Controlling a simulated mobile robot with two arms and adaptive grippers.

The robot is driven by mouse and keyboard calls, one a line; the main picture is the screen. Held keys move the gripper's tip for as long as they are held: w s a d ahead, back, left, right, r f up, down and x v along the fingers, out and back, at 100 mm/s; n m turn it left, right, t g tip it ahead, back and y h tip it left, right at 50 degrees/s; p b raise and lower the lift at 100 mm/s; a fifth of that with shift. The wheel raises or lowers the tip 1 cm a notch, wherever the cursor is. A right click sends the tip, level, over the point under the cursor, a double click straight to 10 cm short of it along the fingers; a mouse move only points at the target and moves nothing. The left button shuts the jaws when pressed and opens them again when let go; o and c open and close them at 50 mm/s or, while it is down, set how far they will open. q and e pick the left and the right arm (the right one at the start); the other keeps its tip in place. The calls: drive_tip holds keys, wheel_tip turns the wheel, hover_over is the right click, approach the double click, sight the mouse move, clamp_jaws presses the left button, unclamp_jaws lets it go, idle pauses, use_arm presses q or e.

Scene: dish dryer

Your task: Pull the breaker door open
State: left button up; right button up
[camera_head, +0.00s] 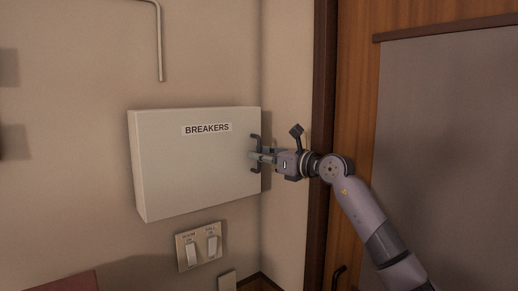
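The breaker box (190,165) is a pale box on the wall, with a "BREAKERS" label (206,129) on its front. Its front door looks closed. A dark handle (255,138) stands at the door's right edge. My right gripper (258,157) comes in from the right, with its fingertips at the handle's middle. The fingers look close together, but whether they grip the handle is too small to tell. My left gripper does not show.
Two light switches (201,247) sit on a plate below the box. A thin pipe (160,45) runs down the wall above. A wooden door with a grey panel (450,130) stands at the right, behind my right arm. The wall left of the box is mostly clear.

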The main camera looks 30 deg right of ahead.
drive_tip(key=shift+w+a, duration=0.1)
drive_tip(key=shift+w, duration=0.2)
drive_tip(key=shift+c, duration=0.5)
clamp_jaws()
